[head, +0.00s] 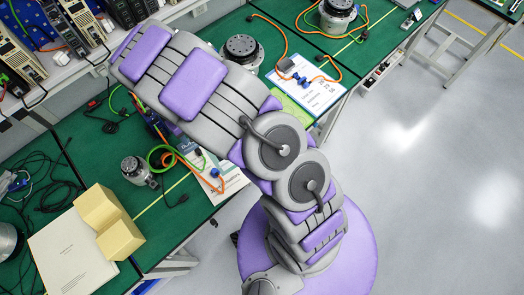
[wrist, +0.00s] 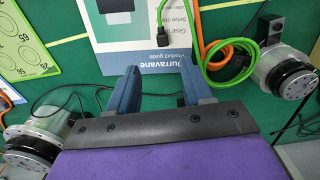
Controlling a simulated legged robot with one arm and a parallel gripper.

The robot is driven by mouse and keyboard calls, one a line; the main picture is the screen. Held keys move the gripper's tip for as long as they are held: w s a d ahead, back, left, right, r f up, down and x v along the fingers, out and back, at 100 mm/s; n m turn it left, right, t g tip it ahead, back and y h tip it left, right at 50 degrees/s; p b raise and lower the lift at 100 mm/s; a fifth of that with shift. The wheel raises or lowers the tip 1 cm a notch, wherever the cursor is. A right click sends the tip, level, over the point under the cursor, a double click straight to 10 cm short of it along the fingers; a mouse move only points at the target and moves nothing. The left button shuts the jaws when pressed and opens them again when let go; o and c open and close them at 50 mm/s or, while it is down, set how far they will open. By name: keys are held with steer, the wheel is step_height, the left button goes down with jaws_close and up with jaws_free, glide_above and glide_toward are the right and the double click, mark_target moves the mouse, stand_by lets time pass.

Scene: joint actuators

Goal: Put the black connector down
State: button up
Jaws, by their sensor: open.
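My gripper (wrist: 162,82) shows in the wrist view as two blue fingers spread apart, with nothing visible between them. A black connector (wrist: 163,38) lies on the product guide booklet (wrist: 112,35), just beyond the fingertips and apart from them. Another dark connector end (wrist: 240,62) shows by the green and orange cables at the right; I cannot tell which one the task means. In the head view my arm hides most of my gripper. There, a small black connector (head: 182,199) lies beside a motor (head: 135,168) on the green bench.
In the wrist view, motors stand at the right (wrist: 283,68) and lower left (wrist: 32,140). Orange and green cables (wrist: 215,52) loop beside the booklet.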

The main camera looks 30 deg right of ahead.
steer(key=s+d+r+m, duration=0.1)
steer(key=s+d+r, duration=0.4)
steer(key=r, duration=0.4)
steer(key=s+d+r+m, duration=0.1)
steer(key=s+d+r, duration=0.35)
steer(key=r, duration=0.45)
steer(key=s+d+r, duration=0.1)
steer(key=s+r, duration=0.2)
steer(key=s, duration=0.4)
steer(key=s+d+r+g, duration=0.1)
steer(key=s+d+r, duration=0.1)
steer(key=s, duration=0.6)
steer(key=s+d+r+m, duration=0.1)
steer(key=s+r, duration=0.3)
steer(key=s, duration=0.3)
steer(key=shift+s+d+g, duration=0.3)
steer(key=shift+s+d, duration=0.05)
steer(key=shift+f, duration=0.15)
